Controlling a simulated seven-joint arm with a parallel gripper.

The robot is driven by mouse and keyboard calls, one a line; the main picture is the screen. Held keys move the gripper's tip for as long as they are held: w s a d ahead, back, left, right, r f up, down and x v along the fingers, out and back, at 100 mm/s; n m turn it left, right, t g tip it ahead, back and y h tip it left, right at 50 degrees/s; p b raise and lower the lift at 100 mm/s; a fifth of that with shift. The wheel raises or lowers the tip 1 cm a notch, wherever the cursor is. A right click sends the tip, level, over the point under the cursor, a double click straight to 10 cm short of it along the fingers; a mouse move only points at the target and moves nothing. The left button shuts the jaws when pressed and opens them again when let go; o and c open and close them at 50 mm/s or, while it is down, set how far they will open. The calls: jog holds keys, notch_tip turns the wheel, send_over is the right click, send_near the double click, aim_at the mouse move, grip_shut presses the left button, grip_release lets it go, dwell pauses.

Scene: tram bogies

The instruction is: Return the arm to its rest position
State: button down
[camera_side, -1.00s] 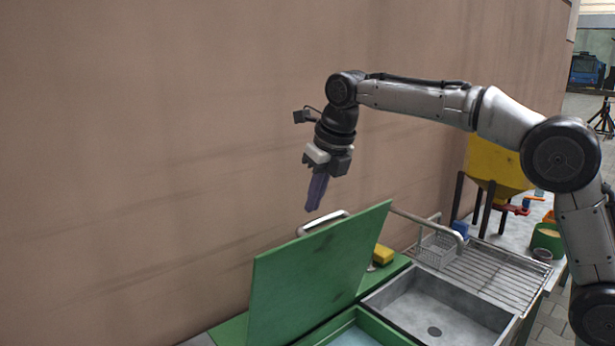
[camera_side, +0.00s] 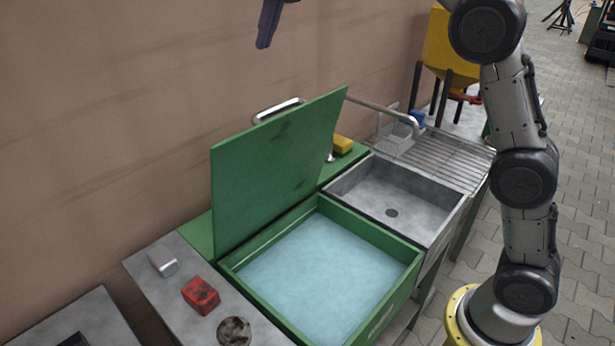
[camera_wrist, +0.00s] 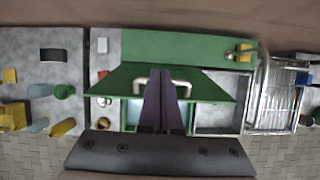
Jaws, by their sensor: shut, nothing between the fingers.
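My gripper (camera_side: 264,42) hangs at the top edge of the side view, above the raised green lid, and touches nothing. Only its dark purple fingers show there; the rest of it is out of the picture. In the wrist view the fingers of my gripper (camera_wrist: 161,78) lie close together, shut and empty, in front of the lid and its handle. My arm stands at the right of the side view, rising from its yellow base out of the top of the picture.
The green lid (camera_side: 270,170) stands open over a tank of pale blue liquid (camera_side: 325,260). A metal sink (camera_side: 375,195) and wire rack (camera_side: 455,165) adjoin it. A red block (camera_side: 201,296) lies on the left bench. A brown wall (camera_side: 100,120) runs behind. Air above the tank is clear.

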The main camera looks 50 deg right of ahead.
jog(key=s+d+r+m, duration=0.1)
jog(key=s+r, duration=0.1)
jog(key=s, duration=0.3)
jog(key=s+d+r+m, duration=0.1)
jog(key=s+d+r, duration=0.1)
jog(key=s, duration=0.4)
jog(key=s+d+f+m, duration=0.1)
jog(key=s+f+m, duration=0.1)
jog(key=s+m, duration=0.3)
jog(key=s+d+f+m, duration=0.1)
jog(key=s+f+m, duration=0.25)
jog(key=s, duration=0.25)
jog(key=s+f+m, duration=0.6)
jog(key=f+m, duration=0.3)
jog(key=m, duration=0.3)
jog(key=s+f+m, duration=0.6)
jog(key=f+m, duration=0.3)
jog(key=m, duration=0.4)
jog(key=shift+s+f+t, duration=0.2)
jog(key=shift+s+t, duration=0.1)
